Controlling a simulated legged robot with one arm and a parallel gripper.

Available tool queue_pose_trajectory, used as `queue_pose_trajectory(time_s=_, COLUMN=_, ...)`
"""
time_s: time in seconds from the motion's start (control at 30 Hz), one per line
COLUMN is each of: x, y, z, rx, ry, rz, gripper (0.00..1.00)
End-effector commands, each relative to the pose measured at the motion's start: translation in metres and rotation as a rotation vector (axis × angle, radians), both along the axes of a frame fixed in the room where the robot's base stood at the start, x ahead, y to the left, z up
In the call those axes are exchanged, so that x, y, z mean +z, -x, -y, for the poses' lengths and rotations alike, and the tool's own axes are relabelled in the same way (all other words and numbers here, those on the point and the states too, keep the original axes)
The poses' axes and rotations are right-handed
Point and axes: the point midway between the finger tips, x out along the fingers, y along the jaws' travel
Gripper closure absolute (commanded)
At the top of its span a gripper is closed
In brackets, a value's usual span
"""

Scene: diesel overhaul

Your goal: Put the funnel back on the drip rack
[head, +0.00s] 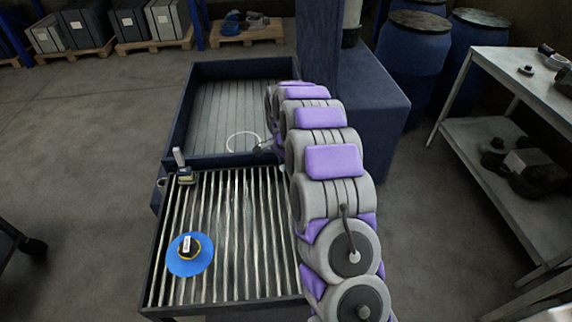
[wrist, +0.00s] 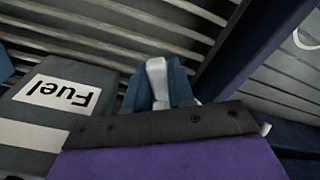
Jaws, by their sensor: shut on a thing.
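A blue disc-shaped thing, which looks like the funnel (head: 180,266), rests on the drip rack (head: 235,240) near its front left. It has a yellow ring and a pale piece at its middle. In the wrist view my gripper (wrist: 159,82) is shut on a narrow pale piece (wrist: 157,72) between its blue-grey fingers. What this piece belongs to, I cannot tell. A grey thing labelled "Fuel" (wrist: 62,95) is close beside the gripper at left. In the head view my arm reaches to the rack's far right, and its end is largely hidden.
A deep dark tray (head: 212,105) adjoins the rack's far side, with a white loop (head: 229,146) in it. A small handled thing (head: 186,177) stands at the rack's far left. A dark blue post (head: 317,45), blue drums (head: 410,50) and a workbench (head: 520,85) are at right.

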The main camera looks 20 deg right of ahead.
Motion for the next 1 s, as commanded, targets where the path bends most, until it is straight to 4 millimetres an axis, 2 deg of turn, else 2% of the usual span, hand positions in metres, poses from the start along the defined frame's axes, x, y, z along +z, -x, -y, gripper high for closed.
queue_pose_trajectory(time_s=0.1, x=-0.001, y=0.0, z=0.0, rx=0.0, ry=0.0, rz=-0.002, gripper=1.0)
queue_pose_trajectory(time_s=0.13, x=-0.001, y=0.0, z=0.0, rx=0.0, ry=0.0, rz=-0.002, gripper=0.76)
queue_pose_trajectory(time_s=0.43, x=-0.001, y=0.001, z=0.0, rx=0.0, ry=0.0, rz=-0.002, gripper=0.47)
queue_pose_trajectory(time_s=0.77, x=0.004, y=0.0, z=0.0, rx=0.0, ry=-0.001, rz=-0.001, gripper=0.47)
queue_pose_trajectory(time_s=0.87, x=0.016, y=0.0, z=-0.001, rx=0.0, ry=0.0, rz=0.0, gripper=0.47)
queue_pose_trajectory(time_s=1.0, x=0.043, y=0.001, z=-0.003, rx=0.0, ry=0.0, rz=-0.001, gripper=0.47)
